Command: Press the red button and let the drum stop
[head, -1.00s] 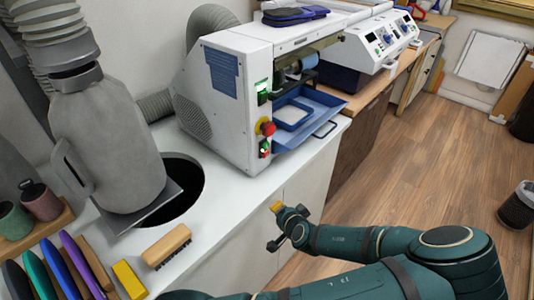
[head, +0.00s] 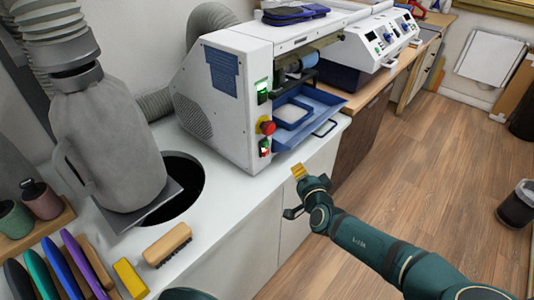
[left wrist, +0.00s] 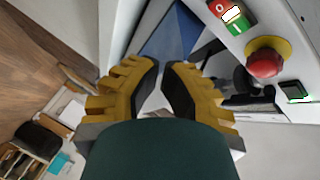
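The red button (head: 267,126) is a round mushroom head on a yellow collar, on the front of the white machine (head: 237,130). In the left wrist view the red button (left wrist: 265,62) is at the upper right, to the right of the fingers. My left gripper (head: 299,172) is in front of the machine, below and right of the button, apart from it. Its yellow-padded fingers (left wrist: 160,68) are shut at the tips, with nothing between them. A blue-grey roller (head: 307,61) shows in the machine's opening; I cannot tell whether it is the drum or turns. My right gripper is not seen.
Lit switches (head: 263,93) sit above and below the button. A blue tray (head: 318,98) juts out of the machine. A wooden brush (head: 167,245) and a yellow block (head: 130,279) lie on the white counter (head: 222,208).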

